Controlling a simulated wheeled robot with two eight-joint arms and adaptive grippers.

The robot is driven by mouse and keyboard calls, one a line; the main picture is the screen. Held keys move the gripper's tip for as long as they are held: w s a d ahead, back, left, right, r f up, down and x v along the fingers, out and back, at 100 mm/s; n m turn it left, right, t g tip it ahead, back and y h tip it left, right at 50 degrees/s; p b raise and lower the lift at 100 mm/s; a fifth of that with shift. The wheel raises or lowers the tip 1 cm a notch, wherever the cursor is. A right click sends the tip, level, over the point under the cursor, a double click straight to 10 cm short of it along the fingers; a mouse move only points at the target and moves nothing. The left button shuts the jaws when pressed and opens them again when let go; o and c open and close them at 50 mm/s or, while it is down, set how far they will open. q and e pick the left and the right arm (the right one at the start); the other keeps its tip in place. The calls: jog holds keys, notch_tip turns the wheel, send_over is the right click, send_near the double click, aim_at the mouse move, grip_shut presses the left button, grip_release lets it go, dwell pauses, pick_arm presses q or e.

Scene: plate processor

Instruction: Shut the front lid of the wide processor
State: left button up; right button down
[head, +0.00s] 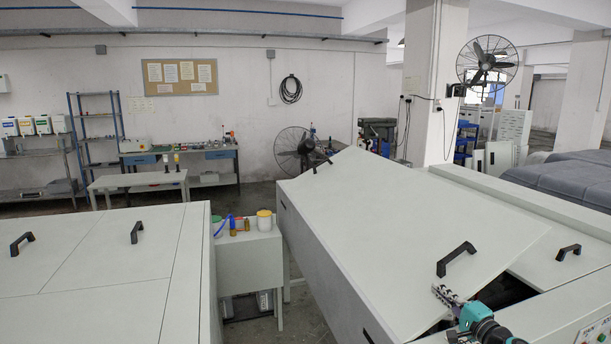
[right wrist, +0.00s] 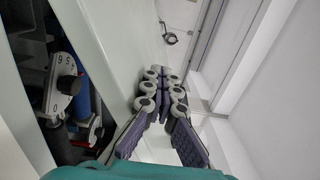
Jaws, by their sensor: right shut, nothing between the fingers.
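The wide processor (head: 318,262) stands at the right in the head view. Its large pale front lid (head: 410,225) is raised and tilted, with a dark gap below its right edge. The lid has a black handle (head: 455,259) near its right corner and another (head: 322,159) at its far corner. My right gripper (head: 440,291) is by the lid's near right edge, below the near handle. In the right wrist view its fingers (right wrist: 164,95) are together and empty, close to a pale panel; contact cannot be told. My left gripper is not in view.
A fixed panel with a black handle (head: 568,251) lies right of the lid. In the right wrist view, a numbered dial (right wrist: 60,82) and rollers show inside the machine. Another machine (head: 90,265) stands at left, with a small cabinet (head: 248,255) holding bottles between.

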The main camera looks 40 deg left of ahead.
jog(key=shift+w+d+f, duration=0.2)
jog(key=shift+w+f, duration=0.15)
jog(key=shift+f, duration=0.25)
jog(key=shift+w+d+f+b, duration=0.15)
jog(key=shift+f+b, duration=0.35)
jog(key=shift+w+d+f+b, duration=0.15)
jog(key=shift+f+b, duration=0.35)
jog(key=shift+w+d+f, duration=0.1)
jog(key=shift+d, duration=0.25)
jog(key=s+d+r, duration=0.1)
jog(key=s+d, duration=0.1)
jog(key=d, duration=0.1)
jog(key=s+d+r+p, duration=0.1)
jog(key=s+d, duration=0.2)
jog(key=s+d+r, duration=0.2)
jog(key=d, duration=0.1)
jog(key=shift+s+r+p, duration=0.1)
jog(key=shift+s+p, duration=0.1)
jog(key=shift+p, duration=0.1)
jog(key=shift+a, duration=0.1)
